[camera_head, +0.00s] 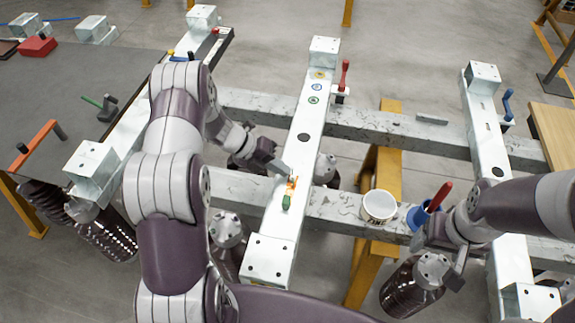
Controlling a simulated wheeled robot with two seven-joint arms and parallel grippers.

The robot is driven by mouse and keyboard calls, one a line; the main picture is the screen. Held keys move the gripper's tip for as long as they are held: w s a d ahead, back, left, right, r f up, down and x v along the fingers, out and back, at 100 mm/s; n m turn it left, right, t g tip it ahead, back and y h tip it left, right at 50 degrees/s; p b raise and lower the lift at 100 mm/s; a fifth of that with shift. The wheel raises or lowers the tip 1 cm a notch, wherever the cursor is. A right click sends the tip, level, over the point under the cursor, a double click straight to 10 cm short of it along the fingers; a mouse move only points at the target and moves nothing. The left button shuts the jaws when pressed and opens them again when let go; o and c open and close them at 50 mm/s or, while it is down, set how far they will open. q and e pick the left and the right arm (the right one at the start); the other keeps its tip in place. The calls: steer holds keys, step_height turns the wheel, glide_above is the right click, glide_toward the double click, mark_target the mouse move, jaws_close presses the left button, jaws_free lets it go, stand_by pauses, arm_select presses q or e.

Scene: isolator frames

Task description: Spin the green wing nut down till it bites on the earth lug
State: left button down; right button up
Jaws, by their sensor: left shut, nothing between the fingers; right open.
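The green wing nut (287,202) is on the top face of the middle pale metal beam (277,228), towards its near end. A small orange piece (292,183) lies just beyond it on the same beam. It may be the earth lug, but it is too small to be sure. My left gripper (286,171) is shut and empty, just beyond the orange piece; whether it touches it cannot be told. My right gripper (436,262) is open at the right, above a dark ribbed insulator (408,292). The wing nut's threads and seating cannot be made out.
A white cup (378,206) and a blue cup (420,217) with a red-handled tool (439,196) stand on the near grey rail. A red-handled lever (344,75) rises beside the middle beam. A grey table (70,85) with an orange-handled tool (34,144) lies left.

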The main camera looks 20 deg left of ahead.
arm_select(q)
steer(key=shift+w+d+m+g, duration=0.1)
steer(key=shift+w+m+g, duration=0.2)
steer(key=shift+m+g, duration=0.6)
steer(key=shift+w, duration=0.1)
steer(key=shift+w+d, duration=0.1)
steer(key=shift+w, duration=0.05)
stand_by(0.3)
steer(key=shift+r, duration=0.1)
